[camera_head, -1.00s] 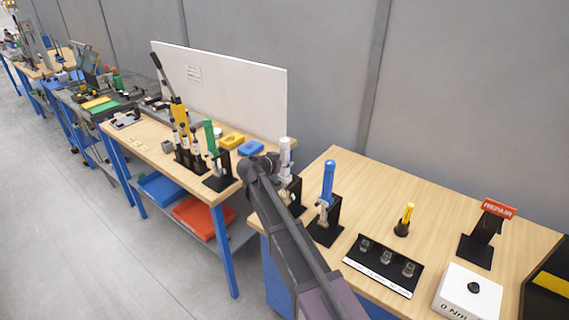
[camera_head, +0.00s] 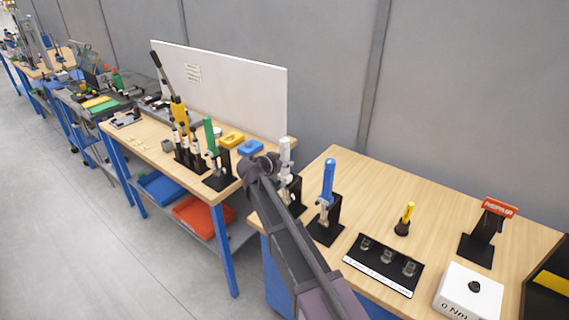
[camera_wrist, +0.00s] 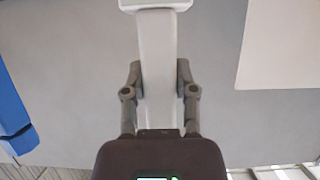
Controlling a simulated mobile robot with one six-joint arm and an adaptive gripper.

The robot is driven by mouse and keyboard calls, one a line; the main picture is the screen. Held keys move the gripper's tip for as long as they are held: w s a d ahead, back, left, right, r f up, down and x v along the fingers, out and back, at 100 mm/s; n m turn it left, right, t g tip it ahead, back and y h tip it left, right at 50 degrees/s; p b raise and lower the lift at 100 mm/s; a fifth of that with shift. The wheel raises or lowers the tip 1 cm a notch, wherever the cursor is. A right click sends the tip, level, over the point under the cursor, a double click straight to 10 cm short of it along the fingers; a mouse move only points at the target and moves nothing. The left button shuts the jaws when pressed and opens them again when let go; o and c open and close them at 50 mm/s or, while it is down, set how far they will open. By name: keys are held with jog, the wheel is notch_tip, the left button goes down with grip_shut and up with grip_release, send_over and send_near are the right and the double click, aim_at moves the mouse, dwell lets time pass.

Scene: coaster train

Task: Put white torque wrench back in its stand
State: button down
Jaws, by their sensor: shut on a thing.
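The white torque wrench (camera_head: 285,150) is upright at the left end of the right table, just right of my arm's wrist. In the wrist view, my gripper (camera_wrist: 159,82) is shut on the wrench's pale shaft (camera_wrist: 158,50), with a finger on each side. A black stand (camera_head: 298,205) shows beside and below the wrench, partly hidden by my arm. I cannot tell whether the wrench is seated in it. In the head view, my arm hides the gripper's fingers.
A blue wrench (camera_head: 328,180) stands in its own black stand just right of the white one. A socket tray (camera_head: 384,264), a yellow-handled tool (camera_head: 406,218), a red REPAIR sign (camera_head: 499,207) and a white meter box (camera_head: 468,294) are farther right. A green wrench (camera_head: 210,135) stands on the left table.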

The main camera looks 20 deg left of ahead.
jog(key=shift+f+b, duration=0.45)
jog(key=shift+f, duration=0.05)
dwell(0.6)
jog(key=shift+c, duration=1.6)
grip_release()
jog(key=shift+r, duration=0.1)
jog(key=shift+r+p, duration=0.9)
jog(key=shift+p, duration=0.1)
jog(key=s+a, duration=0.3)
jog(key=s, duration=0.6)
jog(key=shift+a+f, duration=0.25)
jog(key=shift+a, duration=0.05)
jog(key=shift+s, duration=0.1)
jog(key=shift+s, duration=0.15)
